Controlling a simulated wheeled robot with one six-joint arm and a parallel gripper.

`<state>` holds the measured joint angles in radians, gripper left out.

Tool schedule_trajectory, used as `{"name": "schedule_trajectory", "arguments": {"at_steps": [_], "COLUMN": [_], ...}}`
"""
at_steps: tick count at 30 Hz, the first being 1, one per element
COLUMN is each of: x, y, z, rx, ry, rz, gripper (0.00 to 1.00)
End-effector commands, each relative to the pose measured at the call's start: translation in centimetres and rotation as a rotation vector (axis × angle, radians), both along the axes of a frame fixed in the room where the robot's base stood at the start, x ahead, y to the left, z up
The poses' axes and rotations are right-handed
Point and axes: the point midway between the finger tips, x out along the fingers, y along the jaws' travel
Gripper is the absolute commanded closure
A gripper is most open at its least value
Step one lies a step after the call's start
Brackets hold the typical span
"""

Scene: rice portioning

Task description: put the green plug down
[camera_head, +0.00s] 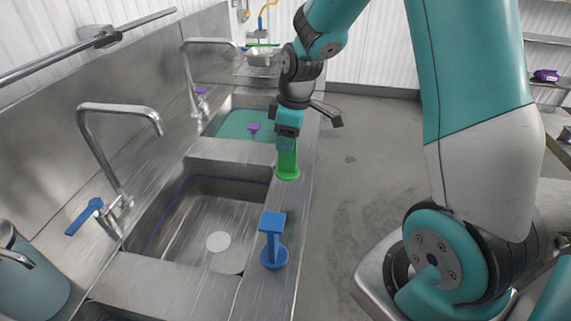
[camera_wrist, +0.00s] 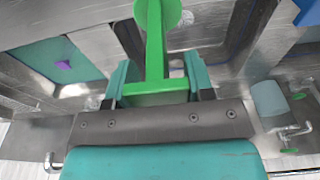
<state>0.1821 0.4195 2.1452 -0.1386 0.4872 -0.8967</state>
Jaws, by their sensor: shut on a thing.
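The green plug (camera_head: 287,172) is upright at the counter strip along the right side of the sinks, its round base down. I cannot tell whether the base touches the counter. My gripper (camera_head: 288,133) is above it, shut on its top. In the wrist view, the green plug's (camera_wrist: 155,50) crossbar lies between the fingers of my gripper (camera_wrist: 156,86), and its stem and disc extend beyond them. The fingers hide part of the plug's top in the head view.
A blue plug (camera_head: 273,242) stands on the same counter strip, nearer. The near sink (camera_head: 165,225) is empty, with a pale drain disc. The farther sink (camera_head: 225,103) holds greenish water and a purple plug (camera_head: 253,127). Taps stand along the left. Open floor (camera_head: 360,190) lies to the right.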

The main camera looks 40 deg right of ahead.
Motion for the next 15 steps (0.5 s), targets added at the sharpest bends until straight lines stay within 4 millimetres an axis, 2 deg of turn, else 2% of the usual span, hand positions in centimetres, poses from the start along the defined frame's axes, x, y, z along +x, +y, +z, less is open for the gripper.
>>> {"name": "schedule_trajectory", "arguments": {"at_steps": [1, 4, 11, 15], "x": [-0.1, -0.1, -0.1, -0.1], "y": [0.0, 0.0, -0.1, -0.1], "z": [-1.2, -3.2, -5.5, -7.5], "rx": [0.001, 0.001, 0.001, 0.001], "ry": [0.007, 0.006, 0.002, 0.004], "rz": [0.0, 0.0, -0.002, -0.004], "gripper": [0.95, 0.95, 0.95, 0.95]}}
